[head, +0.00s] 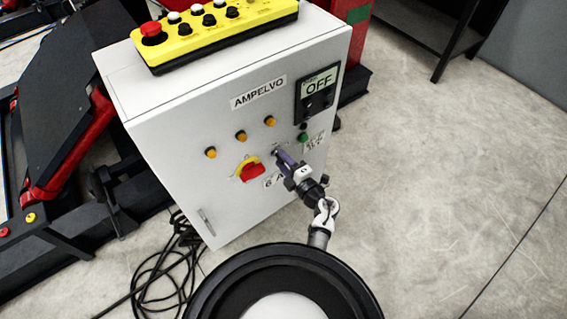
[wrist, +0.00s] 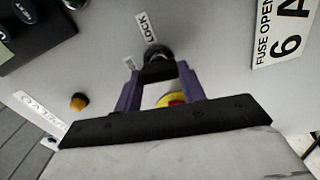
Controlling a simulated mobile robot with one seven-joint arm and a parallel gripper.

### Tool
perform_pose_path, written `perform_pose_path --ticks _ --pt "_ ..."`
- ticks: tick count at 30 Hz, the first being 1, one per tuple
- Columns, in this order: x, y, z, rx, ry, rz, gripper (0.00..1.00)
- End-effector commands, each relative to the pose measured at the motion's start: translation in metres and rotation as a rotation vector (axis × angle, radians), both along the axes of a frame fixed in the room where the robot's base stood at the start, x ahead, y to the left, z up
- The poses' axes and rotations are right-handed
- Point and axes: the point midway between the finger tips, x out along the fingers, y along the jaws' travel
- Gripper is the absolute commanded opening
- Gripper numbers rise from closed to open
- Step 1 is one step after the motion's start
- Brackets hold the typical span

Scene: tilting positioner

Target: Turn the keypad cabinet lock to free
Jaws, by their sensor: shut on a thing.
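The cabinet lock (wrist: 157,52) is a small round fitting on the grey cabinet face, with a dark piece standing out from it. A "LOCK" label (wrist: 147,27) is just above it in the wrist view, and a smaller label (wrist: 130,63), too small to read, is at its left. My gripper (wrist: 158,72) is shut on the dark piece of the lock, one purple finger on each side. In the head view my gripper (head: 281,156) reaches the cabinet (head: 180,125) front, right of the rotary switch, and mostly hides the lock.
A red and yellow rotary switch (head: 250,169) sits close left of my gripper. Orange lamps (head: 241,136) are above it. A black panel reading "OFF" (head: 318,92) is upper right. A yellow button box (head: 215,30) lies on top. Black cables (head: 165,262) lie on the floor; floor at right is clear.

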Motion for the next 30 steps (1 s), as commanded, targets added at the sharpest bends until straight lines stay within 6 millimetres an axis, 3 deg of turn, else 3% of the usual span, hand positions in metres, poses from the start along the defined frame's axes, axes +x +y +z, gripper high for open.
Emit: perform_pose_path --ticks 10,25,26,30 --pt "0.0003 -0.0004 -0.0008 -0.104 -0.076 -0.002 0.17" --pt "0.0005 -0.0005 -0.0002 -0.121 -0.087 -0.002 0.17" --pt "0.0005 -0.0006 -0.0002 -0.121 -0.087 -0.002 0.41" --pt "0.0004 -0.0004 -0.0003 -0.120 -0.087 -0.002 0.60"
